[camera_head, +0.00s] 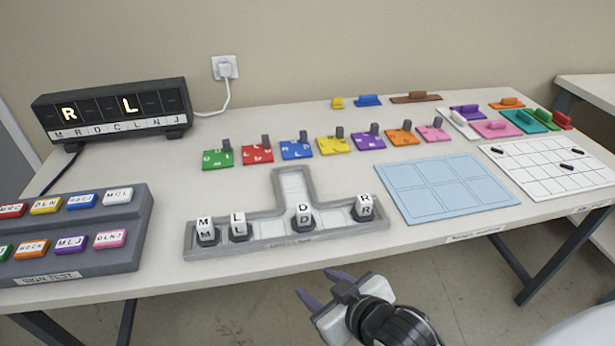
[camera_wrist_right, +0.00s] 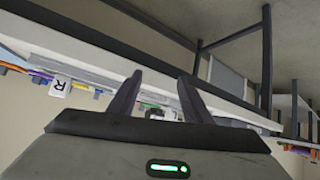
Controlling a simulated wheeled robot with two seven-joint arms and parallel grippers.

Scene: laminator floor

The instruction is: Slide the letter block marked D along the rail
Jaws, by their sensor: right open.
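The white letter block marked D (camera_head: 302,218) stands in the grey T-shaped rail (camera_head: 270,243), where the stem meets the long bar. Blocks M (camera_head: 206,231) and L (camera_head: 238,226) stand to its left in the bar, and block R (camera_head: 363,207) stands near the right end. My right gripper (camera_head: 318,290) is open and empty, in front of the table's front edge and apart from the rail. In the right wrist view its two dark fingers (camera_wrist_right: 158,100) are spread with nothing held, and a block with R (camera_wrist_right: 60,87) shows to the left. My left gripper is not in view.
A display (camera_head: 112,110) showing R and L stands at the back left, with a button panel (camera_head: 75,235) in front. Several coloured tiles with pegs (camera_head: 297,149) lie behind the rail. A blue grid mat (camera_head: 445,188) and a white grid board (camera_head: 550,165) lie to the right.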

